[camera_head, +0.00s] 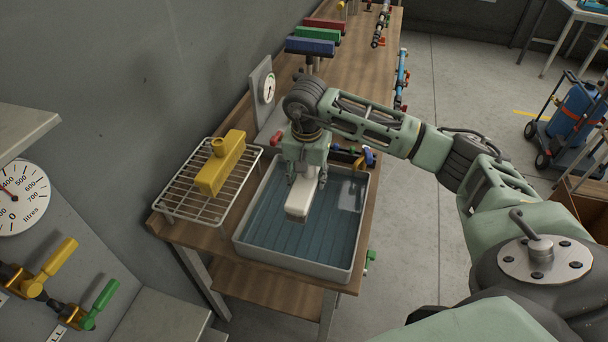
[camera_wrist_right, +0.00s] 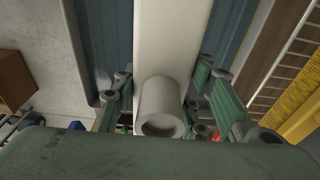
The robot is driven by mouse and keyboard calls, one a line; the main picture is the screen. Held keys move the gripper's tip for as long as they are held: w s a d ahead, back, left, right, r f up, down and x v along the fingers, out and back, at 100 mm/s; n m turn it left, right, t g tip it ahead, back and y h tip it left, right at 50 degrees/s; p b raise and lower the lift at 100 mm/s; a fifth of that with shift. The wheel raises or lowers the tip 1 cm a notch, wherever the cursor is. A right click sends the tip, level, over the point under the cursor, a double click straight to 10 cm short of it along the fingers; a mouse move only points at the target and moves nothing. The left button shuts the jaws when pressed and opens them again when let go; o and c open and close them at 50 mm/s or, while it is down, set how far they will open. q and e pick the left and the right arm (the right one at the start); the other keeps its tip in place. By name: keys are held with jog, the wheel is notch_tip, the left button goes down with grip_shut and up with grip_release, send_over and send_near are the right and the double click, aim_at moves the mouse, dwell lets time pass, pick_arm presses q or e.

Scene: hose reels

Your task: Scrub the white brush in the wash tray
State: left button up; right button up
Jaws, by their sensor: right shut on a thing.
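The white brush (camera_head: 300,201) is in my right gripper (camera_head: 308,178), which is shut on it above the wash tray. The brush's pale body (camera_wrist_right: 172,40) and its round hollow knob (camera_wrist_right: 161,108) show between the fingers of my right gripper (camera_wrist_right: 165,105) in the wrist view. The wash tray (camera_head: 293,276) is a grey-rimmed basin with a blue ribbed floor, on the wooden bench. The brush is over the tray's left-middle part; I cannot tell whether its underside touches the floor. My left gripper is not in view.
A yellow brush-like block (camera_head: 222,170) with a knob sits on a wire rack (camera_head: 186,205) left of the tray. A dial gauge (camera_head: 268,87) on a panel stands behind. Red, green and blue blocks (camera_head: 311,46) are on a stand further back. Valve handles are behind the tray.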

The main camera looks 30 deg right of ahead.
notch_tip(320, 180, down, 3)
jog(key=shift+b, duration=0.65)
jog(key=shift+f+b, duration=1.85)
jog(key=shift+f, duration=1.6)
